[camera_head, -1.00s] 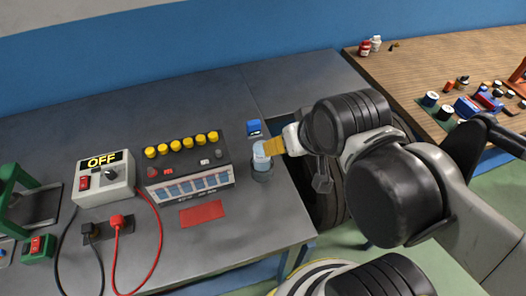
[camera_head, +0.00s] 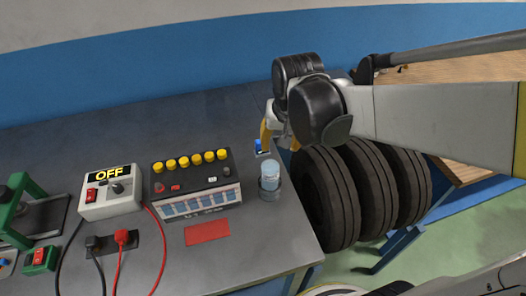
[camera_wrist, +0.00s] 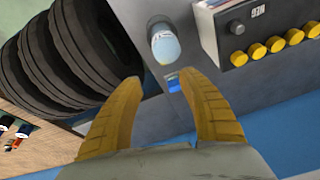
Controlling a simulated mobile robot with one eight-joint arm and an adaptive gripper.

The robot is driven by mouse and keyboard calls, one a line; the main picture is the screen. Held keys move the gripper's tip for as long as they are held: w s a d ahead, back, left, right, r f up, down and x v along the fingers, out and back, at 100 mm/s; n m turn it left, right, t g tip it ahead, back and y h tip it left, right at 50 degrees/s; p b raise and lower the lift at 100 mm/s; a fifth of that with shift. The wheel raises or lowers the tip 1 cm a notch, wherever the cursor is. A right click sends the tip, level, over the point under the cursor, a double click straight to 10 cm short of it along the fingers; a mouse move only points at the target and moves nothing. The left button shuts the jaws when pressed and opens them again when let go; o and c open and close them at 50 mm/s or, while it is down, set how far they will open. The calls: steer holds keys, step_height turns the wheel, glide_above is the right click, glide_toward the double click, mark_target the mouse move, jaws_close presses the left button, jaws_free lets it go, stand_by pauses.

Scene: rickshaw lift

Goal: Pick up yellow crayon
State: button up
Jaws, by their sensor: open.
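I cannot make out a yellow crayon in either view. My gripper (camera_wrist: 160,78) is open, its two curved yellow fingers spread apart with nothing seen held. In the head view, a yellow finger (camera_head: 265,132) shows beside a small blue item (camera_head: 258,146) on the grey table; most of the gripper is hidden behind my arm. The small blue item also shows in the wrist view (camera_wrist: 174,84), between and beyond the fingertips. I cannot tell what it is.
A clear cup with bluish contents (camera_head: 269,176) stands near the table's (camera_head: 225,262) right edge. Left of it are a panel with yellow knobs (camera_head: 195,180), a red card (camera_head: 206,231) and an OFF switch box (camera_head: 110,192). Black tires (camera_head: 330,195) stand right of the table.

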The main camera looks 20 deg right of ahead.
steer(key=w+f, duration=0.1)
steer(key=f, duration=0.1)
steer(key=w+f+m+g, duration=0.1)
steer(key=w+f, duration=0.1)
steer(key=f, duration=0.1)
steer(key=w+f+g, duration=0.1)
steer(key=w+f, duration=0.1)
steer(key=shift+w+a+f+m, duration=0.1)
steer(key=shift+w+f+m, duration=0.15)
steer(key=shift+f+m, duration=0.05)
steer(key=f, duration=0.2)
steer(key=f+b, duration=0.2)
steer(key=f, duration=0.1)
steer(key=shift+w+f, duration=0.3)
steer(key=shift+f, duration=0.05)
step_height(320, 180, down, 5)
steer(key=b, duration=0.3)
steer(key=shift+w+f, duration=0.15)
steer(key=shift+f, duration=0.05)
steer(key=shift+r, duration=0.1)
jaws_close()
